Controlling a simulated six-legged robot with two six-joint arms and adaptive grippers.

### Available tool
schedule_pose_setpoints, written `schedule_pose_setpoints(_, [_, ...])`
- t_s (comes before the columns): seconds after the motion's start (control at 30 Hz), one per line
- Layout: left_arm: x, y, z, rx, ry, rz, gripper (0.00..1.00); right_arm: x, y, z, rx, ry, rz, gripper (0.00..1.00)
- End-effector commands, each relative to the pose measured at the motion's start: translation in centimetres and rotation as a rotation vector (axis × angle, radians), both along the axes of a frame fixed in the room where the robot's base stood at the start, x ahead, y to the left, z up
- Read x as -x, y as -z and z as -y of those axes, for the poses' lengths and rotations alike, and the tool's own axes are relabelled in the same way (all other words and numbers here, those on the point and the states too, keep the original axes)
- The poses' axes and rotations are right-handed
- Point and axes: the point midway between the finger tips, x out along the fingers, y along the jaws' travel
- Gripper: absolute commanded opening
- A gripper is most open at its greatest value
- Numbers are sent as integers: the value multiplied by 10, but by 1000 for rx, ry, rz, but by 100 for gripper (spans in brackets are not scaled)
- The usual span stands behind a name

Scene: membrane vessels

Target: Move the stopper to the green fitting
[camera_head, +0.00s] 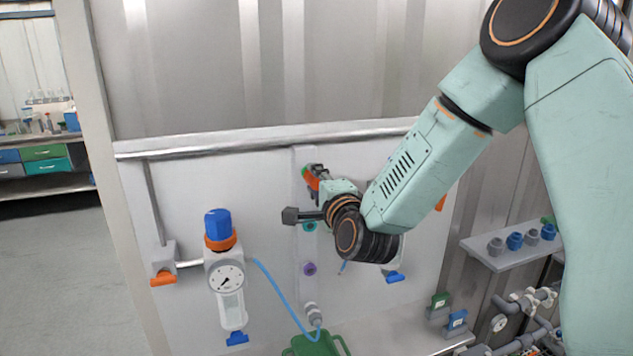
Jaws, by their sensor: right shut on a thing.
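My right gripper (317,176) is at the upper part of a narrow upright strip on the white panel. It is shut on a small red-orange piece, which looks like the stopper (312,181); its fingers and wrist hide much of it. A small bright green patch (304,173) shows just left of the stopper; I cannot tell whether they touch. A teal-green round fitting (310,226) sits lower on the same strip, below the gripper and partly covered by my wrist. A purple fitting (309,268) is below that. My left gripper is not in view.
A gauge vessel (226,278) with a blue cap hangs on the panel at left. A blue hose (280,298) runs to a grey connector above a green container (315,344). A shelf (515,245) with grey and blue caps is at right. My right forearm hides the panel's right part.

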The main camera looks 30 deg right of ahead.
Motion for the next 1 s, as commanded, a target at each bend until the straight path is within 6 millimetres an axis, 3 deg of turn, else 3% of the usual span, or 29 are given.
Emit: schedule_pose_setpoints(1.0, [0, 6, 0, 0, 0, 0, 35, 0, 1, 0, 0, 0, 0, 0])
